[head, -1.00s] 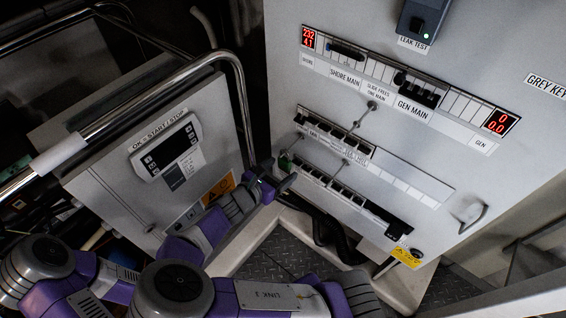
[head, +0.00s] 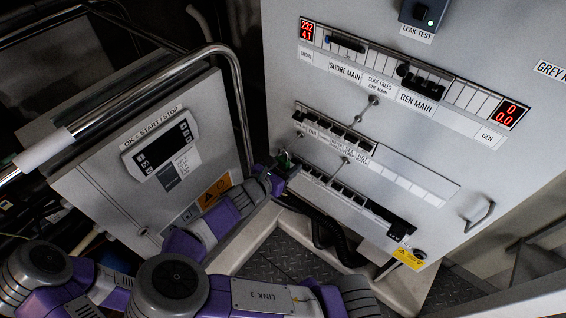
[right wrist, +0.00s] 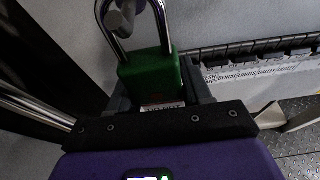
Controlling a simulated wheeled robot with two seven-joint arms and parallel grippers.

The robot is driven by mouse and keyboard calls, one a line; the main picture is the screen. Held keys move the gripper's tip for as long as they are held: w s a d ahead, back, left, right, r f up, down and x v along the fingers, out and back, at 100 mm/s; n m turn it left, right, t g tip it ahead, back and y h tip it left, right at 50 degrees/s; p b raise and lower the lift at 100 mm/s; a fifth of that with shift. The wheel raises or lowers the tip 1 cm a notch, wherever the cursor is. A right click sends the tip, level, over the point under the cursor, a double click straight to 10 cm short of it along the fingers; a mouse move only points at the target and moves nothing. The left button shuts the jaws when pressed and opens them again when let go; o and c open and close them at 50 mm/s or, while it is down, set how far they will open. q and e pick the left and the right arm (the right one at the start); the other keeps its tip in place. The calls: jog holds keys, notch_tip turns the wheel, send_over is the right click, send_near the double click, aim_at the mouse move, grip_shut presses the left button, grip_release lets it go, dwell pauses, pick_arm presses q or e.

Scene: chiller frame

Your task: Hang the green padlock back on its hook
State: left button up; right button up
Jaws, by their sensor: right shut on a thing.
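The green padlock (right wrist: 150,78) is upright between the fingers of my right gripper (right wrist: 158,98), its silver shackle (right wrist: 162,25) pointing up. A grey peg-like hook (right wrist: 122,20) shows within the outline of the shackle in the right wrist view. I cannot tell whether the shackle is around it or only in front of it. In the head view my right gripper (head: 284,165) is by the left edge of the breaker panel, and the padlock is a small green spot (head: 284,157) there. My left gripper is not in view.
The breaker panel (head: 420,135) has rows of switches right of the gripper. A control box (head: 165,150) and a bent chrome rail (head: 240,95) stand close on the left. Black hoses (head: 330,240) run below, above the tread-plate floor (head: 275,258).

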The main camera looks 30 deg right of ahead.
aim_at(280, 168)
jog(key=shift+c, duration=0.6)
jog(key=shift+r, duration=0.15)
jog(key=shift+r+p, duration=0.25)
jog(key=shift+p, duration=0.05)
jog(key=p+v, duration=0.1)
jog(key=v, duration=0.1)
jog(key=shift+a+r+p, duration=0.2)
jog(key=shift+a+p, duration=0.1)
jog(key=shift+a, duration=0.05)
jog(key=s+a+p, duration=0.1)
jog(key=s+a, duration=0.2)
jog(key=a, duration=0.4)
jog(key=s+a+p, duration=0.2)
jog(key=s+a, duration=0.1)
jog(key=a, duration=0.4)
jog(key=shift+f, duration=0.15)
